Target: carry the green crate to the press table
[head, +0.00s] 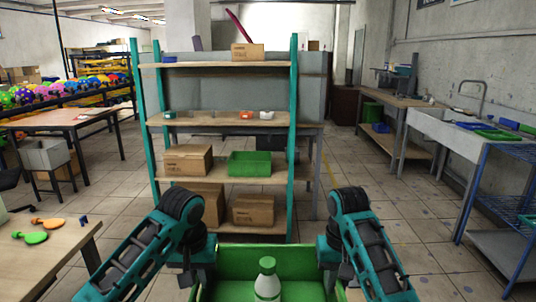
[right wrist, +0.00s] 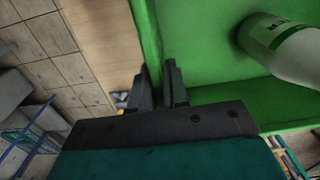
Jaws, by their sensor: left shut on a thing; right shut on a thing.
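The green crate (head: 235,262) is in front of me at the bottom of the head view, its near side cut off. A white bottle (head: 267,284) with a green cap stands in it. My left gripper (head: 203,279) is shut on the crate's left side. My right gripper (head: 329,278) is shut on its right side. In the right wrist view, the right gripper's fingers (right wrist: 160,85) pinch the wall of the crate (right wrist: 195,45), with the bottle (right wrist: 285,45) inside. I cannot tell which table is the press table.
A teal-posted shelf (head: 222,118) with cartons and another green bin (head: 249,163) stands ahead. A wooden table (head: 40,262) with paddle-shaped things is at near left. A blue rack (head: 500,205) and a sink (head: 455,128) are at right. Tiled floor is open right of the shelf.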

